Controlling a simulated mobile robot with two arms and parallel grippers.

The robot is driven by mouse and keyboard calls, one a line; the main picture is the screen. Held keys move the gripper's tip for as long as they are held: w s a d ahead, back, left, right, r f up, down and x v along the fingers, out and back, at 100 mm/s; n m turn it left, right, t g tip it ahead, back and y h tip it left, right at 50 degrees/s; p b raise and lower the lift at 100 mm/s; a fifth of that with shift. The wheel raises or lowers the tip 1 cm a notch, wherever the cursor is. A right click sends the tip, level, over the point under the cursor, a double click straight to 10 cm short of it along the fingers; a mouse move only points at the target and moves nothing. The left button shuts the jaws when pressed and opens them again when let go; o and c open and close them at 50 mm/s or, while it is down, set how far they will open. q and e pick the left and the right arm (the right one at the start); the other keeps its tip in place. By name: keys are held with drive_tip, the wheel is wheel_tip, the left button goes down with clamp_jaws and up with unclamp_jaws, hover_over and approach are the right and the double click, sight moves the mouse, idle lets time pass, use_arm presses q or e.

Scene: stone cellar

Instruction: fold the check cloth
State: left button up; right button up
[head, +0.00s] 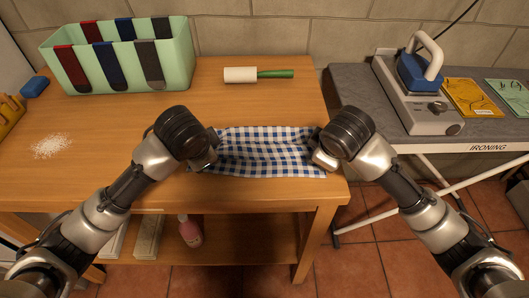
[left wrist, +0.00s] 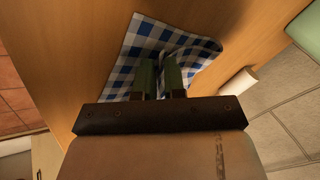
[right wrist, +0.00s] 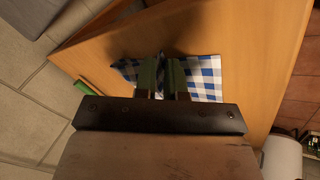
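The blue and white check cloth (head: 262,152) lies near the front right of the wooden table, spread between my two grippers, with wrinkles across it. My left gripper (head: 211,150) is at its left edge. In the left wrist view the green fingers (left wrist: 160,75) are close together with cloth (left wrist: 150,40) bunched between them. My right gripper (head: 319,150) is at its right edge. In the right wrist view its fingers (right wrist: 163,75) are also close together on the cloth (right wrist: 207,73), which is creased and shadowed there. The fingertips are partly hidden in the head view.
A green-handled roller (head: 258,74) lies behind the cloth. A mint bin (head: 85,78) with coloured strips stands at the back left. White powder (head: 50,146) is on the table's left. The ironing board (head: 345,100) with an iron (head: 420,72) stands to the right.

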use_arm(q)
drive_tip(key=o, duration=0.5)
drive_tip(key=shift+c, duration=0.2)
use_arm(e)
drive_tip(key=o, duration=0.5)
drive_tip(key=shift+c, duration=0.2)
use_arm(q)
drive_tip(key=shift+o, duration=0.8)
drive_tip(key=shift+s+f, duration=0.1)
use_arm(e)
drive_tip(key=shift+o, duration=0.8)
drive_tip(key=shift+s, duration=0.1)
use_arm(q)
drive_tip(key=v, duration=1.1)
drive_tip(key=shift+s+f, duration=0.2)
drive_tip(key=shift+s, duration=0.1)
use_arm(e)
drive_tip(key=v, duration=1)
drive_tip(key=shift+s, duration=0.55)
drive_tip(key=shift+r, duration=0.15)
